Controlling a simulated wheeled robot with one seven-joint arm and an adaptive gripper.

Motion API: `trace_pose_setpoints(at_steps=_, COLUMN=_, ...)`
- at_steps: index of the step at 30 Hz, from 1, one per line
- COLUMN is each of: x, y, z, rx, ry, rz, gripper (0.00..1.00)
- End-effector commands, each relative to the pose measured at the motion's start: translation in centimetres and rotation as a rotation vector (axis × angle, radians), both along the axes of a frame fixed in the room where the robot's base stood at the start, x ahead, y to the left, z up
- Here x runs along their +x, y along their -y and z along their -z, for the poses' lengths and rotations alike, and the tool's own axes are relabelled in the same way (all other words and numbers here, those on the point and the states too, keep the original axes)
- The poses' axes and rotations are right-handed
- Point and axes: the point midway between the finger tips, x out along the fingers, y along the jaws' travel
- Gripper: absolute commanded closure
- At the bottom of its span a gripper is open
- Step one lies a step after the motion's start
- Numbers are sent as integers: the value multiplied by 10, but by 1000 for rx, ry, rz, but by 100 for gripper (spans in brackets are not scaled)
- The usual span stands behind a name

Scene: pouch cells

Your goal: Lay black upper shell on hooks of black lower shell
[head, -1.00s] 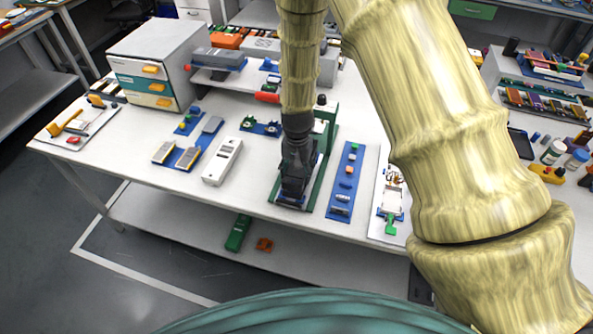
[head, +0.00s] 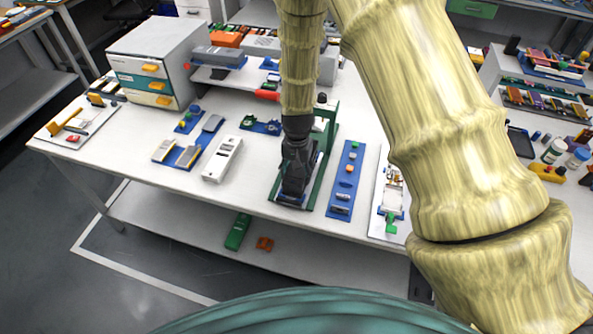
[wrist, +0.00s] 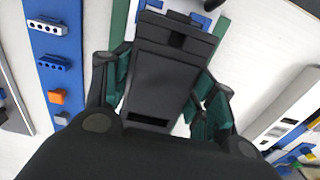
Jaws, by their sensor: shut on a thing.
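My gripper (wrist: 161,88) is shut on the black upper shell (wrist: 166,72), a flat dark piece between the teal finger pads in the wrist view. In the head view my gripper (head: 297,172) points down over the green-framed stand at the table's front middle. The black lower shell cannot be told apart from the dark shapes under my gripper. Its hooks are hidden, and I cannot tell whether the two shells touch.
The green stand (head: 329,135) rises close behind and right of my gripper. A blue strip with small parts (head: 345,180) lies to its right. A white long device (head: 222,160) lies to its left, with bare table between. The table's front edge is near.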

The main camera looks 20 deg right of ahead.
Motion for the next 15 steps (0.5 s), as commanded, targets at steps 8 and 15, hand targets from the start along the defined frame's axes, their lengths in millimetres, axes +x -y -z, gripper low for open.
trace_pose_setpoints(at_steps=8, x=0, y=0, z=6, rx=0, ry=0, rz=0, gripper=76)
trace_pose_setpoints(at_steps=15, x=0, y=0, z=11, rx=0, ry=0, rz=0, gripper=76)
